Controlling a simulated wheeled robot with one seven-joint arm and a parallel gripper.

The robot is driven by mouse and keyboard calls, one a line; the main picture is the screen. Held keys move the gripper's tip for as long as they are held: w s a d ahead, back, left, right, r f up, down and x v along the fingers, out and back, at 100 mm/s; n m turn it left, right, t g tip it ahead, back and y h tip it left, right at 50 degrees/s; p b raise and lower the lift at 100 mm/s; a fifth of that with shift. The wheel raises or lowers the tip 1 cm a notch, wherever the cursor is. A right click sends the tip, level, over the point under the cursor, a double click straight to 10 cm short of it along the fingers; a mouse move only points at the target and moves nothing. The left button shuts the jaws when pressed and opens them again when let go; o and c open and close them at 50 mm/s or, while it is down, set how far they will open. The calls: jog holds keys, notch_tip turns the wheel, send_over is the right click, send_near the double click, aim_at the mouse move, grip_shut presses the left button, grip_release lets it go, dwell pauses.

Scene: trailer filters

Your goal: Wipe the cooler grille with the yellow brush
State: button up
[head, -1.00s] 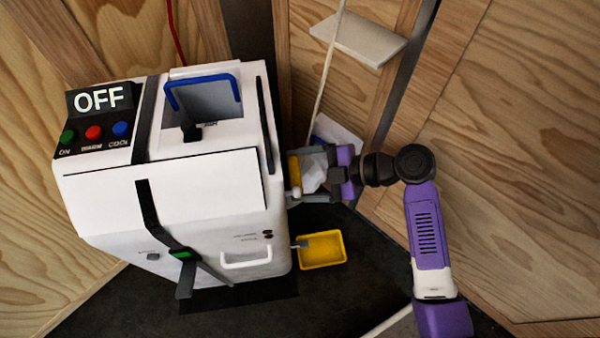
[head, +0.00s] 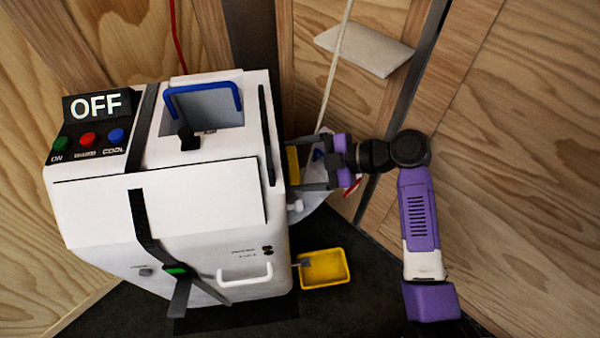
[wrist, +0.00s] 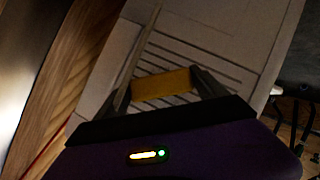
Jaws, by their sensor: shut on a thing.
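The white cooler (head: 160,195) stands at the left in the head view, with an OFF display and three buttons on top. Its slatted grille (wrist: 200,62) shows in the wrist view, on the side facing my gripper. My gripper (head: 305,168) is at the cooler's right side, shut on the yellow brush (head: 293,160). In the wrist view the brush (wrist: 162,83) is a yellow block between the fingers, in front of the grille slats. I cannot tell whether its bristles touch the grille.
A yellow tray (head: 325,268) lies on the dark floor by the cooler's front right corner. A pale cord (head: 335,75) hangs behind my gripper. A white shelf (head: 363,50) juts from the wooden wall. Dark straps (head: 150,215) cross the cooler.

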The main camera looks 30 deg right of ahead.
aim_at(296, 176)
jog(key=shift+w+d+b, duration=0.2)
jog(key=shift+w+b, duration=0.2)
jog(key=shift+w, duration=0.3)
jog(key=shift+w+d+b, duration=0.25)
jog(key=shift+w+b, duration=0.15)
jog(key=shift+w, duration=0.25)
jog(key=shift+w+d+b, duration=0.2)
jog(key=shift+w+b, duration=0.2)
jog(key=shift+w, duration=0.3)
jog(key=shift+s, duration=0.1)
jog(key=shift+s+a+p, duration=0.25)
jog(key=shift+s+a, duration=0.2)
jog(key=shift+s, duration=0.65)
jog(key=shift+s+a+p, duration=0.25)
jog(key=shift+s+a, duration=0.15)
jog(key=shift+s, duration=0.75)
jog(key=shift+s+a+p, duration=0.25)
jog(key=shift+s+a, duration=0.2)
jog(key=shift+s, duration=0.65)
jog(key=s, duration=0.1)
jog(key=s+a, duration=0.1)
jog(key=s, duration=0.1)
jog(key=shift+s, duration=0.15)
jog(key=shift+d, duration=0.15)
jog(key=shift+s+d, duration=0.3)
jog(key=shift+d, duration=0.65)
jog(key=shift+s+d, duration=0.35)
jog(key=shift+d, duration=0.55)
jog(key=shift+s+d, duration=0.3)
jog(key=shift+d, duration=0.65)
